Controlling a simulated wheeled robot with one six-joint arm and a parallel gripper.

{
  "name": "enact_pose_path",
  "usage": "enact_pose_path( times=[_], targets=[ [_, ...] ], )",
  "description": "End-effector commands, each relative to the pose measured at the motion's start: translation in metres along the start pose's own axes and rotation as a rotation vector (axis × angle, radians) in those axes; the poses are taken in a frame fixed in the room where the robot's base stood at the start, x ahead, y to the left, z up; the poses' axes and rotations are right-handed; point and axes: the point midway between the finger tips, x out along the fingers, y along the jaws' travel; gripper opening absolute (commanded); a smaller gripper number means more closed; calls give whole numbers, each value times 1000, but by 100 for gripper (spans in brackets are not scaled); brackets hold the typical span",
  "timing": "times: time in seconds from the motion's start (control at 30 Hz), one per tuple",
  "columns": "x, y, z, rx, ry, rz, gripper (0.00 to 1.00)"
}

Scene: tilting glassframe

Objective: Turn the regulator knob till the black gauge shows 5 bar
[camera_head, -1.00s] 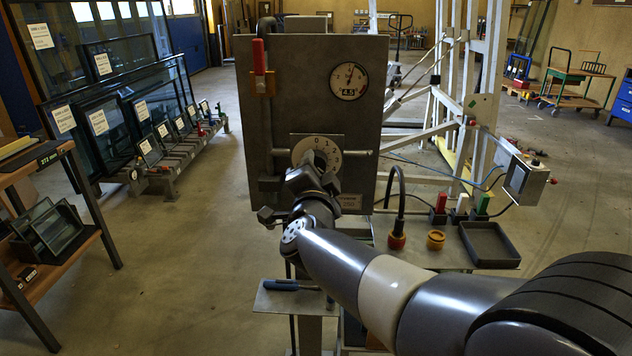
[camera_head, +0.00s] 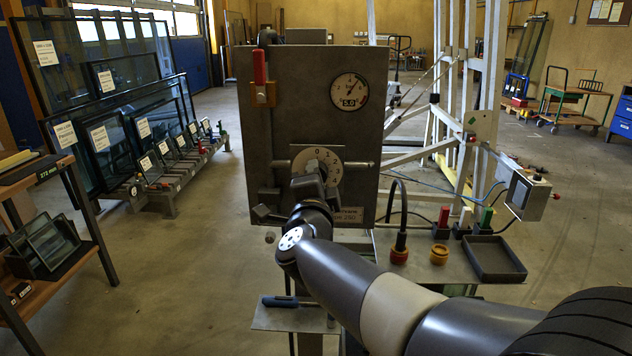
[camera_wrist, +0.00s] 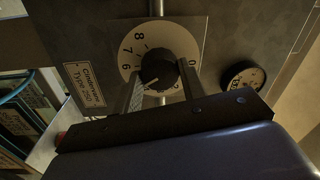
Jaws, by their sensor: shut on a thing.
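The regulator knob is mostly hidden by my arm in the head view; the wrist view shows it as a round black knob (camera_wrist: 157,76) with a pale pointer line. A pale numbered dial plate (camera_head: 333,160) surrounds it. My gripper (camera_wrist: 160,92) is shut on the knob, one finger on each side; it also shows in the head view (camera_head: 310,180). The black gauge (camera_head: 349,91) sits high on the grey panel, with a round white face and a small readout that looks like 5.0. It shows dark at the right in the wrist view (camera_wrist: 243,78).
The grey panel (camera_head: 285,125) carries a red-handled lever (camera_head: 260,68) at its upper left. Glass panes stand at the left, with open floor between.

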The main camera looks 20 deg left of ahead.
Motion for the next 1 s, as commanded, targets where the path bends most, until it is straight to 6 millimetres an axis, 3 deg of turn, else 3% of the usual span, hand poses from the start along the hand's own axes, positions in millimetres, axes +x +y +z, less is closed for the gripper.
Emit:
enact_pose_path(
  times=[0.07,0.1,0.33,0.67,0.77,1.0],
  targets=[
    [0,0,0,-1,0,1,16],
    [0,0,0,-1,0,1,41],
    [0,0,0,-1,0,0,60],
    [-4,-1,0,-1,-1,-1,61],
    [-16,-1,0,-1,-2,0,61],
    [-64,-1,0,0,-3,-1,61]
  ],
)
